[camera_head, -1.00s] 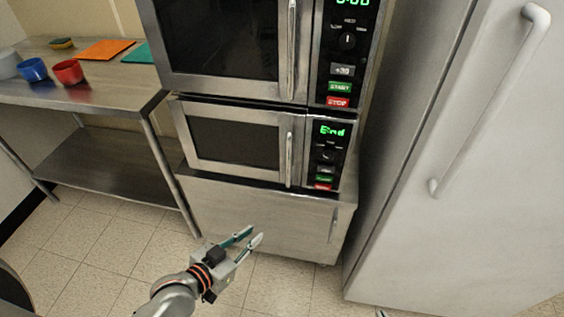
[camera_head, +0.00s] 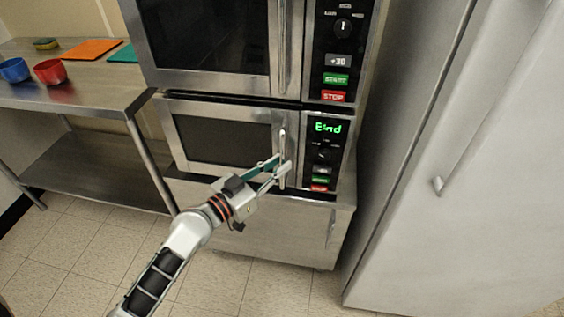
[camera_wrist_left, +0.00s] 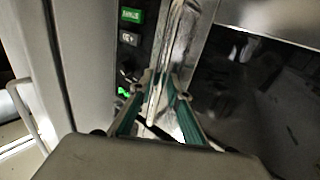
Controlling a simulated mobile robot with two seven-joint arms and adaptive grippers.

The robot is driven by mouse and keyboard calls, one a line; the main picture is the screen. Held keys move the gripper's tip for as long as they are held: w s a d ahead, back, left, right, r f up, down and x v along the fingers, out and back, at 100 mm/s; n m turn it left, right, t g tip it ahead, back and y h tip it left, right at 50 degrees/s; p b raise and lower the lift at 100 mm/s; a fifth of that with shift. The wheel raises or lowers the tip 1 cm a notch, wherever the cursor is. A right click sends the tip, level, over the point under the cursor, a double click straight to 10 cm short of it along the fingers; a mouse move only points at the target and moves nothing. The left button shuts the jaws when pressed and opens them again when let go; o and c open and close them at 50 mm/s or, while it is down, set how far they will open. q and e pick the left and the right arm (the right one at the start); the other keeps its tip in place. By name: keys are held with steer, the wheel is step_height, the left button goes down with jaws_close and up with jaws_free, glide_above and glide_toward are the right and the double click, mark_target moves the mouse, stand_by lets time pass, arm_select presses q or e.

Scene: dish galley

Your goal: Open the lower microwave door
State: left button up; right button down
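The lower microwave (camera_head: 345,165) has a steel-framed door with a dark window (camera_head: 215,140), which sits shut. Its upright bar handle (camera_head: 282,150) is on the door's right side, beside the control panel showing green "End". My left gripper (camera_head: 281,163) is at the lower part of this handle. In the left wrist view, the left fingertips (camera_wrist_left: 159,77) lie on either side of the handle bar (camera_wrist_left: 166,65). The fingers look apart, with a small gap around the bar; contact cannot be made out. My right gripper is out of view.
The upper microwave (camera_head: 205,35) is stacked directly above, its own handle (camera_head: 284,45) in line. A large grey fridge-like door (camera_head: 470,160) stands close on the right. A steel table (camera_head: 90,95) with red and blue bowls is at left. Floor in front is clear.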

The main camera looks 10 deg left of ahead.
arm_select(q)
steer(key=shift+x, duration=0.9)
jaws_close()
steer(key=shift+s, duration=0.15)
